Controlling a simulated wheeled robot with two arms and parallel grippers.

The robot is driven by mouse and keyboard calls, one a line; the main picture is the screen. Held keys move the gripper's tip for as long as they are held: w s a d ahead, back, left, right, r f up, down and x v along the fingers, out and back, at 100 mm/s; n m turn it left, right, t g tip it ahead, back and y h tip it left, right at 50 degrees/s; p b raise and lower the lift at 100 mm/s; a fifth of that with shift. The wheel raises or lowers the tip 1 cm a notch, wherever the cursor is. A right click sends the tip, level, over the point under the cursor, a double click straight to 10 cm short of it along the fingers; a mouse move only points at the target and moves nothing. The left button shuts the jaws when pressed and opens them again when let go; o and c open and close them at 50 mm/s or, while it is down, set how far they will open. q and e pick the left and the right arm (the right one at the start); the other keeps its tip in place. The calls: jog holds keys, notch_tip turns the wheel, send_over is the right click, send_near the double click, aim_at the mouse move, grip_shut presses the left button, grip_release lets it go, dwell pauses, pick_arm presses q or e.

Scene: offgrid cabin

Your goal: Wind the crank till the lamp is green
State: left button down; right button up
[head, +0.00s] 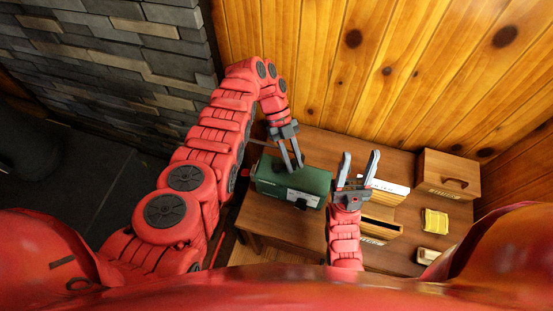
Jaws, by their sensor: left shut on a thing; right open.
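A dark green box-shaped device (292,180) sits on the wooden table (257,219), with a pale label and a small dark part on its near side. My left gripper (293,168) reaches down from behind, its fingers close together at the top of the device. It is shut on a part there that I take for the crank; the fingers hide most of it. I cannot make out a lamp or its colour. My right gripper (358,162) is open and empty, fingers pointing up, just right of the device.
Right of the device are a white-topped item (390,187) and an open wooden box (383,226), partly behind my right arm. A wooden box with a handle (449,174), a yellow cloth (434,221) and a pale block (428,256) are farther right. Wood and stone walls stand behind.

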pick_arm(q)
jog(key=shift+s+a+f+m+y+b, duration=0.1)
jog(key=shift+s+f+m+y+b, duration=0.2)
jog(key=shift+b, duration=0.5)
jog(key=shift+r+m+b, duration=0.2)
jog(key=shift+m+b, duration=0.2)
jog(key=shift+b, duration=0.05)
jog(key=shift+r+y, duration=0.1)
jog(key=shift+y, duration=0.2)
jog(key=shift+s+b, duration=0.1)
jog(key=shift+b, duration=0.5)
jog(key=m+y+b, duration=0.1)
jog(key=b, duration=0.1)
jog(key=shift+s+m+g+b, duration=0.15)
jog(key=shift+m+g+b, duration=0.15)
jog(key=shift+b, duration=0.05)
